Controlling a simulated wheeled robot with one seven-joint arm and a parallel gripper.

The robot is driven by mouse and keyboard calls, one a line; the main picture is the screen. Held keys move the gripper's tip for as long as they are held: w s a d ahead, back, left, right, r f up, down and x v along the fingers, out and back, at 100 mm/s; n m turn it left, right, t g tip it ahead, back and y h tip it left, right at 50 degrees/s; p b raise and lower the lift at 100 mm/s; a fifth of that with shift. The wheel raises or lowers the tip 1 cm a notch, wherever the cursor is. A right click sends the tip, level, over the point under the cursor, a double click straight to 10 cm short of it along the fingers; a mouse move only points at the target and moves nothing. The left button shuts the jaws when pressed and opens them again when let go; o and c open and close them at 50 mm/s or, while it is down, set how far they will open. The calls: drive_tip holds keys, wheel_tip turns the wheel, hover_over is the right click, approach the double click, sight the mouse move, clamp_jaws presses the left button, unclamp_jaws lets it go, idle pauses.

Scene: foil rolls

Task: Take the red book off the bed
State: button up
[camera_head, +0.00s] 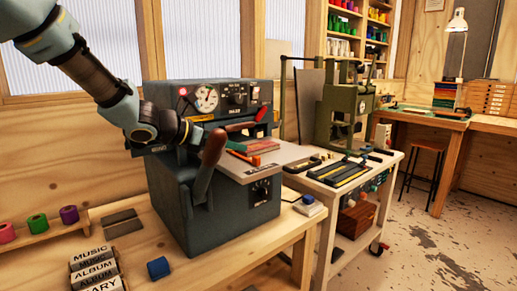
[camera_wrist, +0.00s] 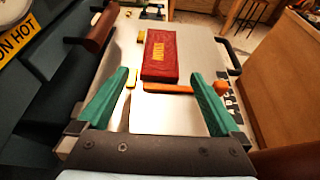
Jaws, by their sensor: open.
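The red book (camera_wrist: 160,54), with gold lettering on its cover, lies flat on the pale metal bed (camera_wrist: 203,42) of the dark grey machine. In the head view, the red book (camera_head: 263,146) shows just beyond my gripper (camera_head: 243,152) above the bed (camera_head: 284,160). In the wrist view my gripper (camera_wrist: 160,75) is open, with its two green fingers apart and empty. Its fingertips point toward the near end of the book, one on each side. An orange rod with a round end (camera_wrist: 178,89) lies across the view between the fingers, just short of the book.
A brown lever handle (camera_head: 209,160) stands close to my arm at the machine's front. A dark handle (camera_wrist: 229,56) sits at the bed's right edge. A green press (camera_head: 343,115) stands on a bench to the right. Foil rolls (camera_head: 38,224) and label blocks (camera_head: 93,262) sit lower left.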

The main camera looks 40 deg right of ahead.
sight(250, 148)
drive_tip(key=p+x, duration=0.1)
drive_tip(key=x, duration=0.4)
drive_tip(key=shift+d+f+p, duration=0.15)
drive_tip(key=shift+d+p, duration=0.15)
drive_tip(key=shift+p, duration=0.05)
drive_tip(key=c, duration=1.5)
